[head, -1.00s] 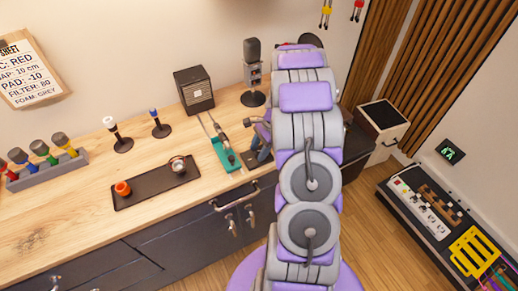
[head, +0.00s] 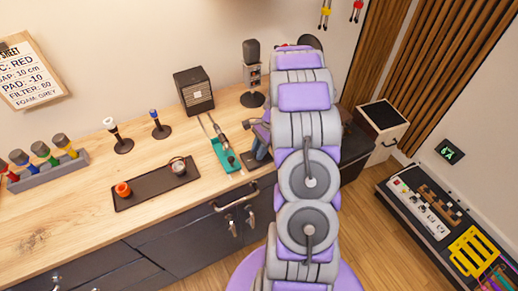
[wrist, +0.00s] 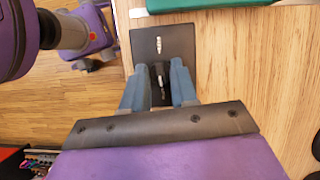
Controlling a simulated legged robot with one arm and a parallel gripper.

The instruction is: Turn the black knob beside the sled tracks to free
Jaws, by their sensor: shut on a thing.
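The black knob (wrist: 160,80) stands on a dark plate (wrist: 150,40) with a small white marking too small to read. In the wrist view my gripper (wrist: 158,90) has its two blue-grey fingers on either side of the knob, shut on it. The fingers hide part of the knob. In the head view the dark plate (head: 250,161) lies right of the teal sled base (head: 225,157) with its tracks, and my arm partly covers this area. The teal base also shows at the top edge of the wrist view (wrist: 200,4).
A dark speaker box (head: 193,90) and a microphone on a stand (head: 252,70) are at the back. A dark tray (head: 150,188) holds an orange cup and a small round item. A rack of coloured-band microphones (head: 50,172) is at left. Cabinet handles (head: 236,200) protrude at the front.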

